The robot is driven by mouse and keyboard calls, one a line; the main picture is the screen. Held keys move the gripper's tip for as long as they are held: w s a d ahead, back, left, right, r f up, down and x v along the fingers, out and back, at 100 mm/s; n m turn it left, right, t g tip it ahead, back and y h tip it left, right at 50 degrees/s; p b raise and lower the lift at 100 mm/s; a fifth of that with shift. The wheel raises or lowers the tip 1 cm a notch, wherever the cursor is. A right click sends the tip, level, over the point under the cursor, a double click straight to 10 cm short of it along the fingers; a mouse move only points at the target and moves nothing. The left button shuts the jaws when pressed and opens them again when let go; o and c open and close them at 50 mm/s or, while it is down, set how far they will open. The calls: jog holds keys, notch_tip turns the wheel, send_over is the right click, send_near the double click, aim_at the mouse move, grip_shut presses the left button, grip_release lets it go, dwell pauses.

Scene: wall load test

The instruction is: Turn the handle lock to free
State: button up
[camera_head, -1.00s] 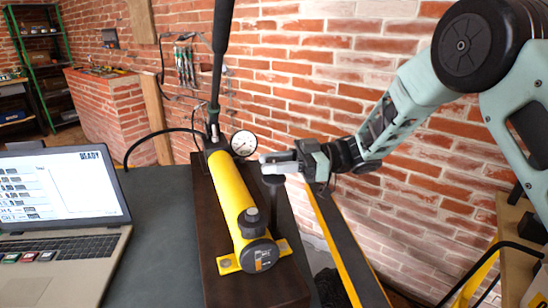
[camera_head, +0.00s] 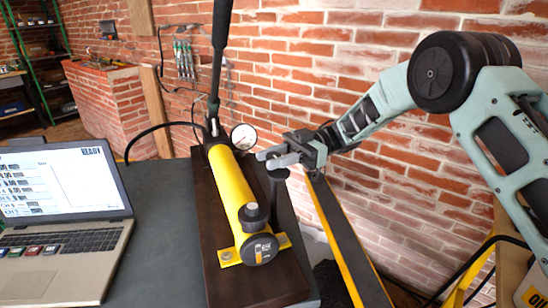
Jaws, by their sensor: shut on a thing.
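A yellow hand pump (camera_head: 232,187) with a long upright black handle (camera_head: 221,45) is fixed on a dark wooden base (camera_head: 215,262). A black post with a round flat top (camera_head: 278,174) stands just right of the pump; I take it for the handle lock, though no label on it can be read. My gripper (camera_head: 272,158) reaches in from the right, its pale fingers level, at the top of this post. It is shut on the post's top part, and the fingers partly hide the grip.
A pressure gauge (camera_head: 243,137) stands behind the pump, close to my fingers. A laptop (camera_head: 62,205) reading "READY" is on the dark table (camera_head: 165,225) at left. A yellow-edged black beam (camera_head: 345,245) slopes down at right, before a brick wall (camera_head: 320,60).

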jog(key=o, duration=1)
jog(key=shift+c, duration=0.2)
jog(key=b+v, duration=0.1)
jog(key=v, duration=1.6)
jog(key=shift+w+b, duration=0.2)
jog(key=shift+b, duration=0.15)
jog(key=shift+d, duration=0.15)
